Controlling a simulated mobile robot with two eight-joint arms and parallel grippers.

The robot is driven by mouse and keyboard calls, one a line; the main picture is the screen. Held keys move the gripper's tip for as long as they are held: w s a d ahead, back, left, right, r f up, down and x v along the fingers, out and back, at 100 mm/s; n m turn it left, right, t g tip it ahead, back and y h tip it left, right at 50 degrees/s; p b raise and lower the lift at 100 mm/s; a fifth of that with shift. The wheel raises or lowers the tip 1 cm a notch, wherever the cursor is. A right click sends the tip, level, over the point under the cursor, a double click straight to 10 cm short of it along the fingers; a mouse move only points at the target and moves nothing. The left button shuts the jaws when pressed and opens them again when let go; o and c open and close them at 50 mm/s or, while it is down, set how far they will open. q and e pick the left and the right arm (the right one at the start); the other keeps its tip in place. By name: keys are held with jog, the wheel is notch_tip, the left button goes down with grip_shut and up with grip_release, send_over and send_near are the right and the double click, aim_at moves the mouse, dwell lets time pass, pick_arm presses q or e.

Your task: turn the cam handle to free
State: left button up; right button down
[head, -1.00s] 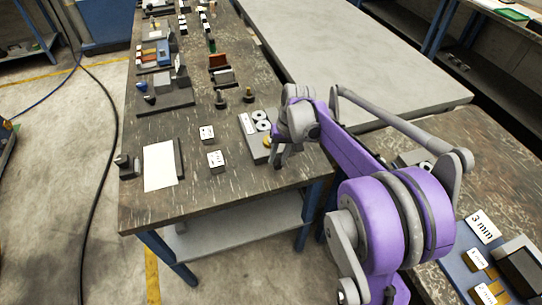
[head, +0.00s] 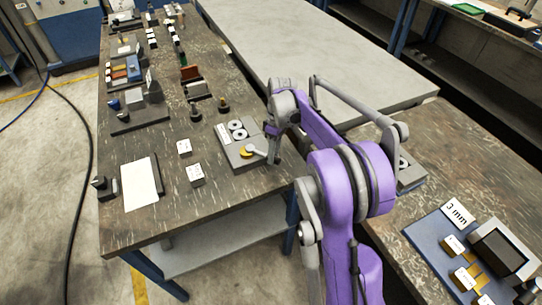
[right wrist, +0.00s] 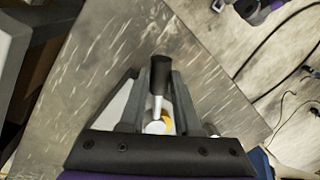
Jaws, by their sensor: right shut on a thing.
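The cam handle has a black grip (right wrist: 160,72) and a pale metal shaft. In the right wrist view the grip stands between the two fingers of my right gripper (right wrist: 158,95), which is shut on it. A yellow part (right wrist: 167,121) shows at the foot of the shaft. In the head view the pale shaft (head: 256,151) and the yellow part (head: 246,152) sit on the near end of a grey fixture block (head: 227,147) with two white rings. My right gripper (head: 272,157) is at the block's right side and hides the grip. My left gripper is out of view.
A white sheet (head: 140,184) and two small labelled blocks lie left of the fixture. Two dark knobbed pegs (head: 223,105) stand behind it. The bench's front edge is close by. A second bench at right holds a blue mat (head: 430,238) with labelled parts.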

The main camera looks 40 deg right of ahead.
jog(key=shift+w+d+n, duration=0.15)
jog(key=shift+d+n, duration=0.15)
jog(key=shift+n, duration=0.1)
jog(key=c, duration=0.6)
grip_release()
jog(key=r, duration=0.3)
jog(key=d+r, duration=0.1)
jog(key=r, duration=0.3)
jog(key=w+d+r+p, duration=0.1)
jog(key=r, duration=0.2)
jog(key=shift+r, duration=0.35)
jog(key=shift+a, duration=0.1)
